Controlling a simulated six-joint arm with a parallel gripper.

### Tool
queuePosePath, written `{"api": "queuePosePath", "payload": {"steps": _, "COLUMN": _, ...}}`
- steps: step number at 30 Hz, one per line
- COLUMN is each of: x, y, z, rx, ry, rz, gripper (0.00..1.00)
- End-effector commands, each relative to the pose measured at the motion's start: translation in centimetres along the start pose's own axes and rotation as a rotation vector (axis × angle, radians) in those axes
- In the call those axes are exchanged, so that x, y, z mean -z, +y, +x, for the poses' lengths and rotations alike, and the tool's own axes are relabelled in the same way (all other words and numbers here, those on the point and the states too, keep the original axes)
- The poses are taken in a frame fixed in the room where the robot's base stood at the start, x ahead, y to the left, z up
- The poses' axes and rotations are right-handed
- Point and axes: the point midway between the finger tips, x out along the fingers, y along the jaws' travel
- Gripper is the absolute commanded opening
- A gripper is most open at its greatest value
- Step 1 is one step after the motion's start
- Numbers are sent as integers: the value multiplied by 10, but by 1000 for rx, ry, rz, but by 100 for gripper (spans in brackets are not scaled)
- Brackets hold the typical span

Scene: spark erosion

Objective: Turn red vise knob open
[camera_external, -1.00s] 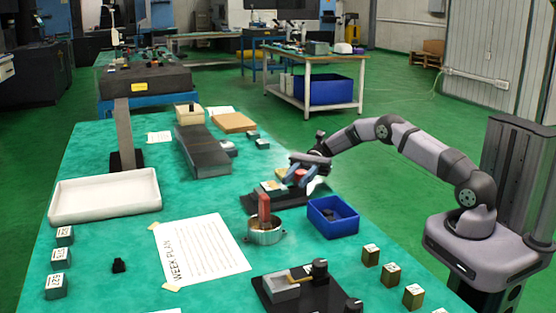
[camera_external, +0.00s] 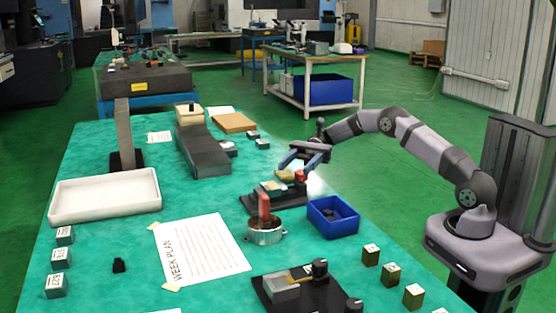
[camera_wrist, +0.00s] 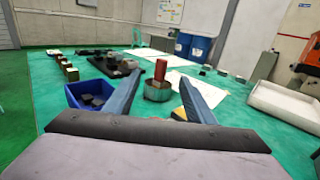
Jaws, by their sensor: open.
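The vise with the red knob (camera_external: 300,176) stands on a dark base plate (camera_external: 250,204) at the middle of the green table in the external view. The red knob is at its right end. My gripper (camera_external: 288,161) is just above and behind the vise, its blue fingers spread apart with nothing seen between them. In the wrist view my gripper (camera_wrist: 158,98) shows open, fingers pointing forward over the table. The red knob is not seen in the wrist view.
A blue bin (camera_external: 333,222) and a metal pot (camera_external: 265,236) with a red block stand in front of the vise. A second vise (camera_external: 285,288) is nearer the camera. A white tray (camera_external: 105,203) lies at the left.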

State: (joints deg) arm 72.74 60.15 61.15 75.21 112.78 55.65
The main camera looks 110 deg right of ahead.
Motion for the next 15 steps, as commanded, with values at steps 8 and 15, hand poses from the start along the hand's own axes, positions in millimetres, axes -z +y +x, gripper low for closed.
{"api": "queuePosePath", "payload": {"steps": 8, "x": -43, "y": 0, "z": 0, "rx": -1, "ry": 0, "rz": -1, "gripper": 50}}
{"api": "queuePosePath", "payload": {"steps": 15, "x": -57, "y": 0, "z": 0, "rx": -1, "ry": -1, "rz": 0, "gripper": 50}}
